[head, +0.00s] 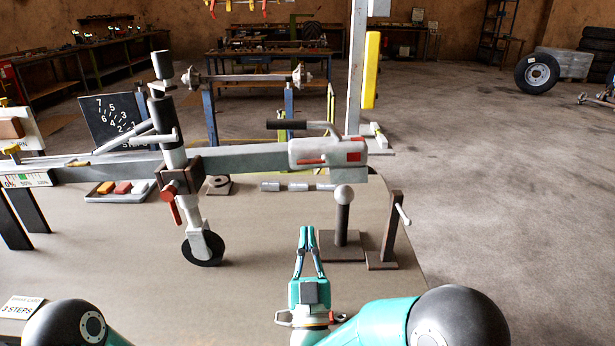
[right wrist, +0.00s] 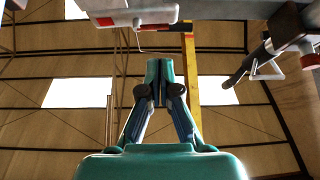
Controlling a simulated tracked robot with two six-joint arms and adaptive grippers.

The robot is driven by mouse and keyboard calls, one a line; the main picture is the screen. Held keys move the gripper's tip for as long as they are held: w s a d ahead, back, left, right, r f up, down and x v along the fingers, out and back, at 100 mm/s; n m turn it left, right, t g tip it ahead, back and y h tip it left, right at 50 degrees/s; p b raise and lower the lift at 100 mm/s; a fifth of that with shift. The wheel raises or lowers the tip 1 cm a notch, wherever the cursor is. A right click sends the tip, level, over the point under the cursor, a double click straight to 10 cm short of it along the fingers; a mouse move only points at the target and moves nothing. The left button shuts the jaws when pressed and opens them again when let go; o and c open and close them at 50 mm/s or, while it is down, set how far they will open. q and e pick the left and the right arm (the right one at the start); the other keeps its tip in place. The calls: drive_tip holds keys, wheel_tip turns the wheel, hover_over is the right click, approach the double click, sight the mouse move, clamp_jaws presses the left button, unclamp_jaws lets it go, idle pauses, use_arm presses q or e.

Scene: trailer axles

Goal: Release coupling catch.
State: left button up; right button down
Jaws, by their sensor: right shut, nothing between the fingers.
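The coupling head (head: 328,152) is a pale grey housing with red marks at the right end of a grey drawbar (head: 245,160). A black-gripped lever (head: 290,125) stands above it; I cannot tell whether this is the catch. A ball on a post (head: 344,195) stands below the coupling. My right gripper (head: 307,230) is shut and empty, in front of and below the coupling, apart from it. In the right wrist view its fingertips (right wrist: 160,64) meet below the coupling's underside (right wrist: 125,12). My left gripper is out of view.
A jockey wheel (head: 203,247) hangs from the drawbar at left. A brown stand with a handle (head: 391,230) is right of the ball post. A tray of coloured blocks (head: 120,190) lies behind the drawbar.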

sight(306, 164)
drive_tip(key=p+x, duration=0.4)
drive_tip(key=x, duration=0.9)
drive_tip(key=shift+w, duration=0.15)
drive_tip(key=shift+r+m+h+b, duration=0.1)
drive_tip(key=shift+m+h+b, duration=0.3)
drive_tip(key=shift+m+b, duration=0.3)
